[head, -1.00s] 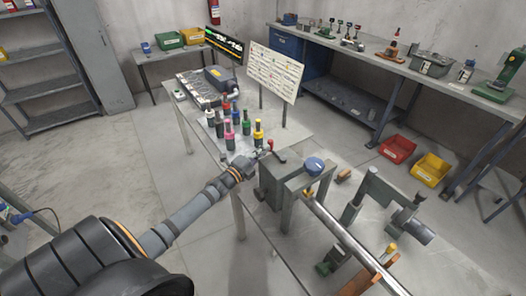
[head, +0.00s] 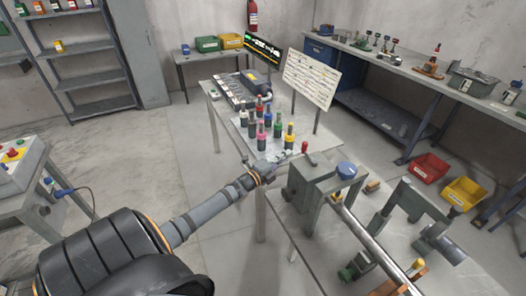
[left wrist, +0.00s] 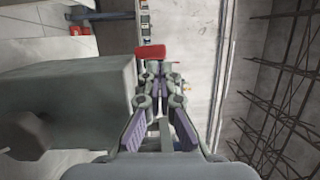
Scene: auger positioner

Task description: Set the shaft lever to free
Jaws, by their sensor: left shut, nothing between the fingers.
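A small red-knobbed lever (head: 305,147) stands at the far left end of the grey machine housing (head: 303,196). A red piece (left wrist: 149,52), probably its knob, shows in the left wrist view just past my fingertips. My left gripper (head: 280,159) is shut and empty, a little left of the lever in the head view. Its fingers (left wrist: 158,72) meet near the red piece in the left wrist view; I cannot tell whether they touch it. The lever's lower part is hard to make out. My right gripper is not in view.
Several coloured bottles (head: 265,128) stand close behind my left gripper. A sign board (head: 311,79) rises behind them. Floor on the left is open.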

